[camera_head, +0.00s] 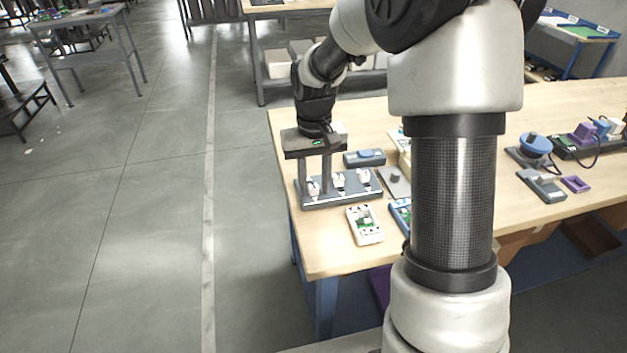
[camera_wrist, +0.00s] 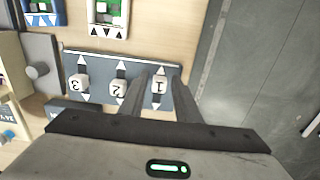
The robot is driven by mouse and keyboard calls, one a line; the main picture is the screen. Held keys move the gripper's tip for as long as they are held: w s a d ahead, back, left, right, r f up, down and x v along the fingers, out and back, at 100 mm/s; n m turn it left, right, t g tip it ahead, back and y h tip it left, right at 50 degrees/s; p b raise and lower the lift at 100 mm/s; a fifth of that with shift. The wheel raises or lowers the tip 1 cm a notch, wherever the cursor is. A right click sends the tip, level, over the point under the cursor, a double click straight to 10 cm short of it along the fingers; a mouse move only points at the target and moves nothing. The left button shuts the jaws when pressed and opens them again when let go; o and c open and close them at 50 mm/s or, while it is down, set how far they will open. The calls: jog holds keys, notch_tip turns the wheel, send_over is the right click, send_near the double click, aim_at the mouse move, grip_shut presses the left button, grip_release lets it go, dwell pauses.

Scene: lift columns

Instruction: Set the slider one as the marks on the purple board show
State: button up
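The dark slider board (camera_head: 342,194) lies near the table's left end, with three white knobs in a row. In the wrist view the board (camera_wrist: 103,70) shows knobs marked 3, 2 and 1, upside down. Slider one (camera_wrist: 159,87) is at the right, between white arrowheads. My gripper (camera_wrist: 161,75) points down at it, with one finger on each side of the knob; it looks open, and I see no clear contact. In the head view my gripper (camera_head: 316,187) is over the leftmost knob (camera_head: 313,188). I cannot make out a purple board with marks.
A white-framed panel (camera_wrist: 107,30) with green parts and dark triangles lies beside the board, and a blue-framed panel (camera_wrist: 43,20) beside that. A grey plate with a knob (camera_head: 394,178) and a blue-grey box (camera_head: 364,158) are close by. Open floor lies left of the table.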

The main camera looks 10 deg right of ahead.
aim_at(314, 187)
jog(key=shift+o, duration=0.2)
jog(key=shift+w+r, duration=0.1)
jog(key=shift+w, duration=0.05)
jog(key=shift+r, duration=0.3)
notch_tip(314, 187, up, 17)
jog(key=p, duration=0.3)
jog(key=shift+f, duration=0.15)
jog(key=s+r+t+p, duration=0.1)
jog(key=s+r+t, duration=0.15)
jog(key=s, duration=0.85)
jog(key=s+r+t, duration=0.1)
jog(key=s+t, duration=0.2)
jog(key=s, duration=0.8)
notch_tip(314, 187, up, 12)
jog(key=p, duration=1.2)
jog(key=shift+r, duration=0.2)
